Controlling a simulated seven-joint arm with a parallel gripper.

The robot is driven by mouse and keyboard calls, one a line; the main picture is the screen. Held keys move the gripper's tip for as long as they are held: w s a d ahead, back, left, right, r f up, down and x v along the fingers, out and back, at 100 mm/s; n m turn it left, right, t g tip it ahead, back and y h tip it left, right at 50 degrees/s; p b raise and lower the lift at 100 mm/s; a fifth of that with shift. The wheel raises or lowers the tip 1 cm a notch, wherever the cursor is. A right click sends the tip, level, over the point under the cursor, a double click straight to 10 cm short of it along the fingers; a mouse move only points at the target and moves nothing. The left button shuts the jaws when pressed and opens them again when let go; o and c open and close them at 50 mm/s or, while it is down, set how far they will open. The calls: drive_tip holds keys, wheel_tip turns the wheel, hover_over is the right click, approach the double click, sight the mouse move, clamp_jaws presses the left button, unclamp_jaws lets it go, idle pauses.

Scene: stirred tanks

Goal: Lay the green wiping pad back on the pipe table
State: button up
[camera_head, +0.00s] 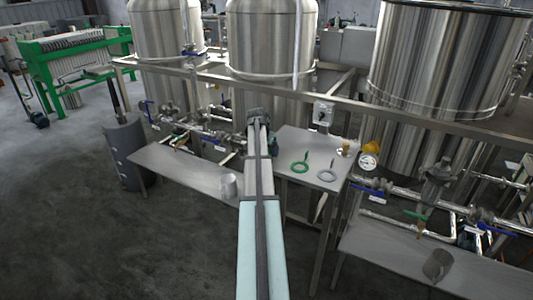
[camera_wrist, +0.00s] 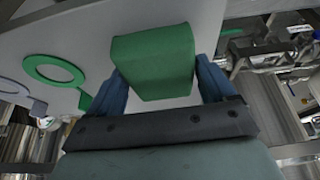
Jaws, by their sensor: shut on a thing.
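My gripper (camera_wrist: 158,78) is shut on the green wiping pad (camera_wrist: 153,62), which sits between its two blue fingers in the wrist view. A grey metal table (camera_head: 310,146) stands right of my arm in the head view, and its top (camera_wrist: 90,35) shows behind the pad in the wrist view. In the head view, my arm mostly hides the gripper; only a small bit of green shows at the table's left edge. I cannot tell whether the pad touches the table top.
A green ring with a handle (camera_head: 300,168) and a grey ring with a handle (camera_head: 327,175) lie on the table. A small amber cup (camera_head: 346,149) stands at its right back. Pipes, valves and steel tanks (camera_head: 265,40) crowd the back. A low bench (camera_head: 180,170) extends left.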

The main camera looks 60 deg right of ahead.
drive_tip(key=shift+f, duration=0.75)
drive_tip(key=shift+f, duration=0.15)
drive_tip(key=o, duration=0.8)
drive_tip(key=shift+o, duration=0.2)
drive_tip(key=v, duration=1.2)
